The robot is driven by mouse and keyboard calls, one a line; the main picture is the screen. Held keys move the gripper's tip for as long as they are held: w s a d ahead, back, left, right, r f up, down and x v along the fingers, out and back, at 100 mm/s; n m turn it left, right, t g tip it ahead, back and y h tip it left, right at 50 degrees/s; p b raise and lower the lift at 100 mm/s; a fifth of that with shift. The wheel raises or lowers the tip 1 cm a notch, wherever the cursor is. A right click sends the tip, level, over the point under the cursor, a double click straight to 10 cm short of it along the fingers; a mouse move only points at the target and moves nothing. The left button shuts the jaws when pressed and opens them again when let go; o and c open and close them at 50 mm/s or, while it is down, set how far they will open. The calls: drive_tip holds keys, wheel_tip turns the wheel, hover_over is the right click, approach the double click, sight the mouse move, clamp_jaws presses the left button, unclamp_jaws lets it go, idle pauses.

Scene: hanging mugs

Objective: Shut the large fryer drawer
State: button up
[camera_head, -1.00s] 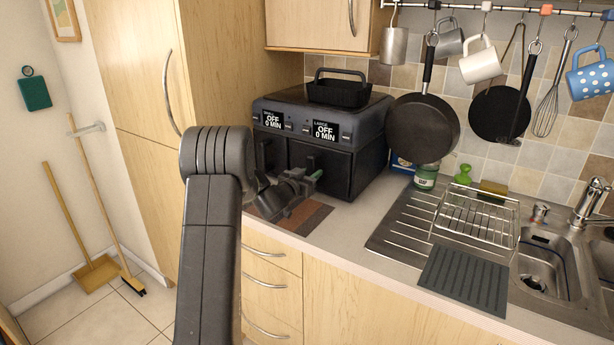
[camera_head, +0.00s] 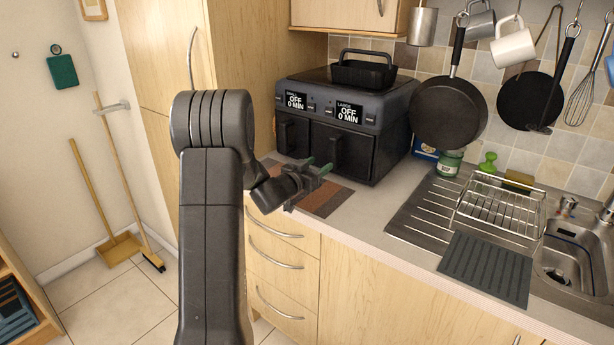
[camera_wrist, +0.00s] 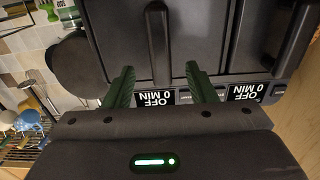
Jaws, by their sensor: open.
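The black double air fryer (camera_head: 345,95) stands on the counter against the tiled wall. Its large drawer (camera_head: 358,155) is the right one in the head view, below the "LARGE" display, and its front looks about flush with the body. The drawer's upright handle (camera_wrist: 157,42) shows in the upside-down wrist view. The small drawer (camera_head: 292,135) is beside it and looks shut. My gripper (camera_head: 316,167) is open and empty in front of the large drawer. In the wrist view its green fingers (camera_wrist: 160,68) are apart, pointing at the drawer front, with nothing between them.
A striped mat (camera_head: 325,198) lies before the fryer. A black basket (camera_head: 363,74) sits on top. A green-labelled jar (camera_head: 449,163) and the steel drainer (camera_head: 425,215) are to the right. Pans (camera_head: 447,113) and mugs hang above. The tall cupboard (camera_head: 250,60) stands left.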

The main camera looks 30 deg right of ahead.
sight(331, 157)
drive_tip(key=v, duration=0.5)
drive_tip(key=shift+s+a+b, duration=0.15)
drive_tip(key=shift+a+b, duration=0.15)
drive_tip(key=shift+a, duration=0.05)
drive_tip(key=p+x, duration=0.2)
drive_tip(key=x, duration=1.1)
drive_tip(key=shift+d, duration=0.2)
drive_tip(key=shift+d+f, duration=0.1)
drive_tip(key=v, duration=0.2)
drive_tip(key=shift+a, duration=0.35)
drive_tip(key=shift+d, duration=0.1)
